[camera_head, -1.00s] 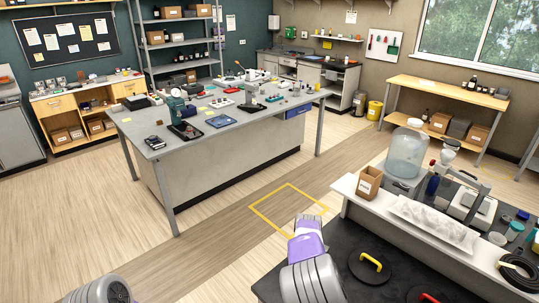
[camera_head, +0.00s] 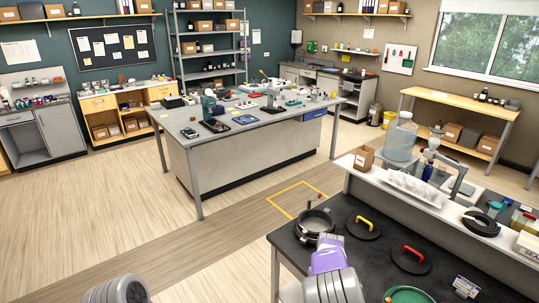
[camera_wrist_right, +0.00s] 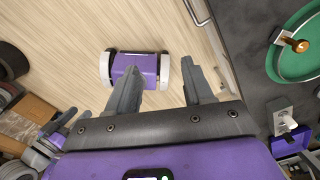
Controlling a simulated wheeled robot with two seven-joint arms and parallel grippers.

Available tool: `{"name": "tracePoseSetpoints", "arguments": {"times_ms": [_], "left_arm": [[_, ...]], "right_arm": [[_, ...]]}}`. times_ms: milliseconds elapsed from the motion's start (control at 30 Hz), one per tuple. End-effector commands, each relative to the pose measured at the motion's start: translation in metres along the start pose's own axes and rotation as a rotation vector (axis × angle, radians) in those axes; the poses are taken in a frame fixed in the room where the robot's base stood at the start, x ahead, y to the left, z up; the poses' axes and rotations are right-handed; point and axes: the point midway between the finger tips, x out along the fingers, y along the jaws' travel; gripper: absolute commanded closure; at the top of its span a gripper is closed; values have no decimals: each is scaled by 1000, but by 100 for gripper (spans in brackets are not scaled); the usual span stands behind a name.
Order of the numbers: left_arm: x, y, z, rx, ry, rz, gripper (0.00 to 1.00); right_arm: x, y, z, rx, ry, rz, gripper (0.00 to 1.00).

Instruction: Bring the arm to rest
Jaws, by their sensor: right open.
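My right arm (camera_head: 328,268) shows in the head view as a purple and grey link at the bottom, in front of the black bench (camera_head: 300,249). My right gripper (camera_wrist_right: 163,92) is in the right wrist view, its two grey fingers apart with nothing between them. Beyond the fingers is pale wood floor, with a purple cylinder with white ends, which looks like part of me. A green dish (camera_wrist_right: 307,68) lies on the dark bench to the right of the fingers, apart from them. My left arm shows only as a grey link (camera_head: 118,290) at the bottom left; its gripper is out of view.
The floor left of the bench (camera_head: 120,225) is clear.

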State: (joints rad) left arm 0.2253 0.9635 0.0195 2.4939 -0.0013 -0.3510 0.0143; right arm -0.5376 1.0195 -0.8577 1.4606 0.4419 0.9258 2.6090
Motion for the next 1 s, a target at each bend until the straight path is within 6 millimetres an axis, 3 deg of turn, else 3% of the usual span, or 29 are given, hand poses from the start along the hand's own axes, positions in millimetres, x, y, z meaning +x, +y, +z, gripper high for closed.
{"name": "tracePoseSetpoints", "arguments": {"times_ms": [33, 367, 533, 800, 1000], "left_arm": [[6, -2, -2, 1, 3, 0, 32], [30, -11, -3, 1, 3, 0, 32], [51, -19, -4, 1, 3, 0, 32], [85, -32, -6, 1, 3, 0, 32], [110, -41, -7, 1, 3, 0, 32]], "right_arm": [[17, -3, -6, -38, 9, 3, 49], [109, -14, -54, -441, 42, 30, 49], [180, -8, -100, -815, 44, 72, 49], [266, 32, -172, -1509, -56, 137, 49], [301, 77, -214, -2021, -221, 122, 49]]}}
